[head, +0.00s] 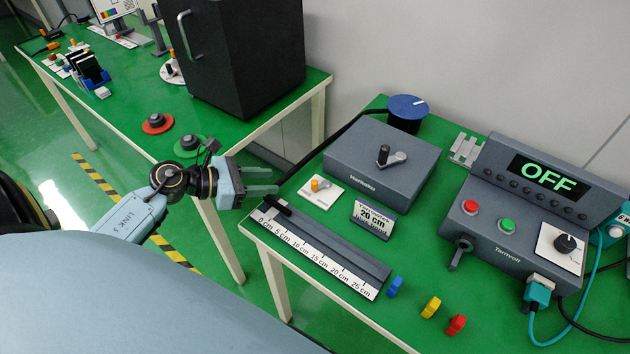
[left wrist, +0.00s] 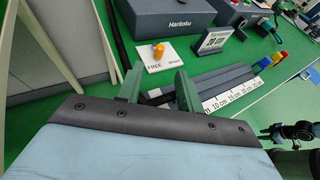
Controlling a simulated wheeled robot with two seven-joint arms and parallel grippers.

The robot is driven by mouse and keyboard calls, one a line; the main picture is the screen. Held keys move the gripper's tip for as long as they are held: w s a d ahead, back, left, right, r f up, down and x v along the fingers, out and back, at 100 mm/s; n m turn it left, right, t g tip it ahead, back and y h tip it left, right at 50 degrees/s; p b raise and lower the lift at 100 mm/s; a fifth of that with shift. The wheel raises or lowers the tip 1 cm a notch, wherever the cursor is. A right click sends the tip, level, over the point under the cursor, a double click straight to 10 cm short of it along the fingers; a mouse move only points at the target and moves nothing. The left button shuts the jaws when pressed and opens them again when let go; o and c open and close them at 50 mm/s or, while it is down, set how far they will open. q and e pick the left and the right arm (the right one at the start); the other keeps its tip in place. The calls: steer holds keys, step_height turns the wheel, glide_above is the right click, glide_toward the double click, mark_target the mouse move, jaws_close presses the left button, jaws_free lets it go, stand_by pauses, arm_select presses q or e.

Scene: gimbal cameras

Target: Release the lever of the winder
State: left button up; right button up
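The winder is a dark grey box (head: 382,160) marked Haritoku, with a black-handled crank (head: 385,155) on top. In front of it lies a white plate (head: 322,199) with a small orange-knobbed lever (head: 315,185). In the left wrist view the orange knob (left wrist: 158,50) stands on the plate, which reads FREE at the left and a small word at the right; which one the lever points to is unclear. My left gripper (head: 262,181) is open and empty, left of the plate and near the ruler's zero end.
A ruler rail (head: 325,250) runs along the front edge, with a 20 cm card (head: 373,219) behind it. Blue, yellow and red clips lie to the right. A console (head: 520,230) showing OFF stands at the right. A gap separates the two tables.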

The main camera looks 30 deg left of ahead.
mark_target(315, 181)
arm_select(q)
steer(key=shift+w+f, duration=0.15)
steer(key=shift+f, duration=0.05)
steer(key=x, duration=1.2)
steer(key=shift+d, duration=0.1)
steer(key=shift+w+d+f, duration=0.2)
steer(key=shift+w+d, duration=0.05)
steer(key=shift+d, duration=0.05)
